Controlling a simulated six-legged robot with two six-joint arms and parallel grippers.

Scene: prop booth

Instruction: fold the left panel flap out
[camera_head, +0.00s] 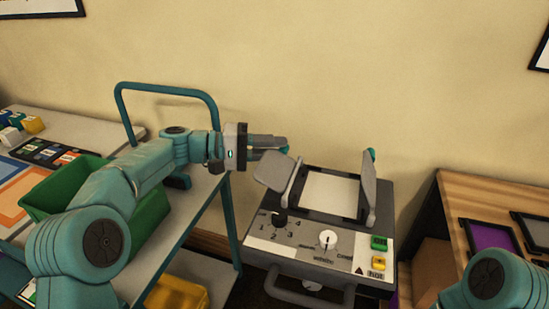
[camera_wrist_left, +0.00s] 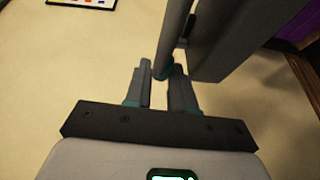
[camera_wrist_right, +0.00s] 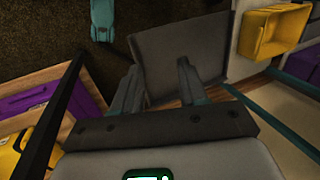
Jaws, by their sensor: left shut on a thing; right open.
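A grey control box (camera_head: 270,244) stands at the centre of the head view, with a pale top plate, knobs and coloured buttons. Its left panel flap (camera_head: 274,171) leans outward to the left; its right flap (camera_head: 369,182) stands nearly upright. My left gripper (camera_head: 284,149) is just behind the left flap's upper edge. In the left wrist view, my left gripper (camera_wrist_left: 162,76) is shut on the flap's teal knob (camera_wrist_left: 169,73), with the grey flap (camera_wrist_left: 238,35) beyond the fingers. My right gripper (camera_wrist_right: 158,82) is open and empty; only its arm shows in the head view.
A teal-railed cart (camera_head: 206,203) with a green bin (camera_head: 149,212) stands at the left, under my left arm. A yellow bin (camera_head: 176,296) is lower down. A wooden bench (camera_head: 462,190) with dark framed panels is at the right. The wall is behind the box.

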